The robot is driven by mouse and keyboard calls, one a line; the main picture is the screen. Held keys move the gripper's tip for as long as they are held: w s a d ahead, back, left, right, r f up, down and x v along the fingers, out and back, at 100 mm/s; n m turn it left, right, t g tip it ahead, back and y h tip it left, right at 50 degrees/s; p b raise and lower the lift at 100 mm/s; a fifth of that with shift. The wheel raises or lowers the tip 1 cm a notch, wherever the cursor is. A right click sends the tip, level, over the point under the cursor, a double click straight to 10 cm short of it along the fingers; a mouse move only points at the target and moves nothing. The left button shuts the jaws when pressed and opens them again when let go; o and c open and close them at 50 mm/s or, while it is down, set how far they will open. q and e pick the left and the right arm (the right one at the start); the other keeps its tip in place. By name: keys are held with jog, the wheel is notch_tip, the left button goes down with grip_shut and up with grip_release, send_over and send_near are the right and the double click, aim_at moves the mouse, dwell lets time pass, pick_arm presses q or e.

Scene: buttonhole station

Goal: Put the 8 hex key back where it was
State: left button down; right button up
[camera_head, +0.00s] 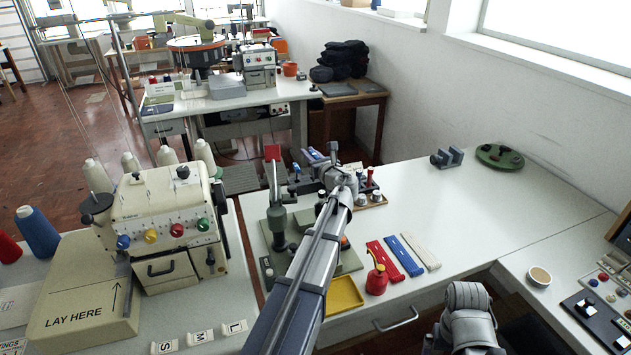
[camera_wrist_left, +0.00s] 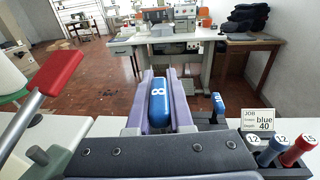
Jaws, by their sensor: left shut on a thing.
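My left gripper (camera_wrist_left: 163,105) is shut on the 8 hex key (camera_wrist_left: 158,103), a blue handle with a white 8, held between its two purple fingers. In the head view the left gripper (camera_head: 314,157) is above the far part of the white table, left of the key holder (camera_head: 377,202). In the left wrist view the dark holder (camera_wrist_left: 285,173) shows at right, with blue and red handles marked 12 and 15 and another blue handle (camera_wrist_left: 217,103) farther back. The key's lower end is hidden.
A job card (camera_wrist_left: 258,121) reading blue 40 stands by the holder. A green machine with a red lever (camera_head: 273,153) stands left of my arm. A yellow tray (camera_head: 344,293), a red oil can (camera_head: 376,280) and coloured strips (camera_head: 404,254) lie in front.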

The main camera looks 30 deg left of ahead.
pick_arm(q)
jog(key=w+a+n+g+y, duration=0.25)
jog(key=w+a+g, duration=0.25)
jog(key=w+a, duration=0.3)
jog(key=shift+n+h, duration=0.35)
jog(key=shift+h, duration=0.1)
jog(key=f+b, duration=0.3)
jog(key=d+f+b, duration=0.1)
jog(key=f+b, duration=0.2)
jog(key=f, duration=0.1)
jog(key=w+f+b, duration=0.1)
jog(key=f+b, duration=0.2)
jog(key=shift+d+f+b, duration=0.2)
jog(key=shift+f+b, duration=0.15)
jog(key=shift+r, duration=0.15)
pick_arm(e)
notch_tip(320, 180, down, 9)
jog(key=shift+w+a+f, duration=0.15)
jog(key=shift+w, duration=0.25)
jog(key=shift+f, duration=0.1)
pick_arm(q)
jog(key=c, duration=1.3)
grip_release()
jog(key=shift+f, duration=0.2)
jog(key=o, duration=0.5)
jog(key=shift+r, duration=0.1)
